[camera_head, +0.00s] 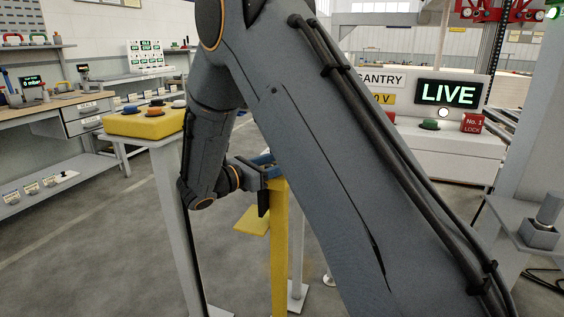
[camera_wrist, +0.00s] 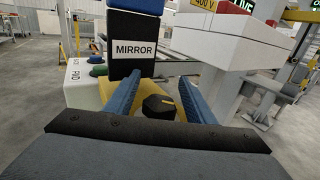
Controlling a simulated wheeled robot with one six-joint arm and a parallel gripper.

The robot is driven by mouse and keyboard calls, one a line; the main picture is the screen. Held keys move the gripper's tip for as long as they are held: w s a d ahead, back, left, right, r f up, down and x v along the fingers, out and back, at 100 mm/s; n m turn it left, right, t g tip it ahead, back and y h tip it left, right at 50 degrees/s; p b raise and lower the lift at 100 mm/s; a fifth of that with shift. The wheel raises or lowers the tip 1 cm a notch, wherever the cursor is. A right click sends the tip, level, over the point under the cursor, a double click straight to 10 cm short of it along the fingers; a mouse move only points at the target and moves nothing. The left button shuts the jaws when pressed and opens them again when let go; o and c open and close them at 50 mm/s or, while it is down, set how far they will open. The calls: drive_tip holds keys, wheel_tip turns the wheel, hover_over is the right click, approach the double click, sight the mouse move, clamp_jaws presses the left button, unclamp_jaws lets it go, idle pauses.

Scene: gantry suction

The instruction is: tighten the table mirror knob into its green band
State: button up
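In the wrist view a black knob (camera_wrist: 157,106) sits on a yellow surface (camera_wrist: 178,88), below a black box with a white MIRROR label (camera_wrist: 132,50). My gripper (camera_wrist: 158,77) is open, its two blue fingers wide apart on the left and right of the knob. I see a gap between each finger and the knob, and cannot tell how deep the fingers reach. I make out no green band around the knob. In the head view my gripper (camera_head: 263,178) is partly hidden behind my arm, near a yellow post (camera_head: 279,250); the knob is hidden there.
A white box with a FWD label (camera_wrist: 85,90) and coloured buttons stands left of the fingers. A white and red housing (camera_wrist: 215,45) and grey pipework are on the right. In the head view a yellow box with coloured knobs (camera_head: 145,123) stands left; grey floor lies between.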

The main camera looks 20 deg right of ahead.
sight(265, 166)
drive_tip(key=v, duration=0.7)
drive_tip(key=shift+s+a, duration=0.2)
drive_tip(key=shift+a, duration=0.2)
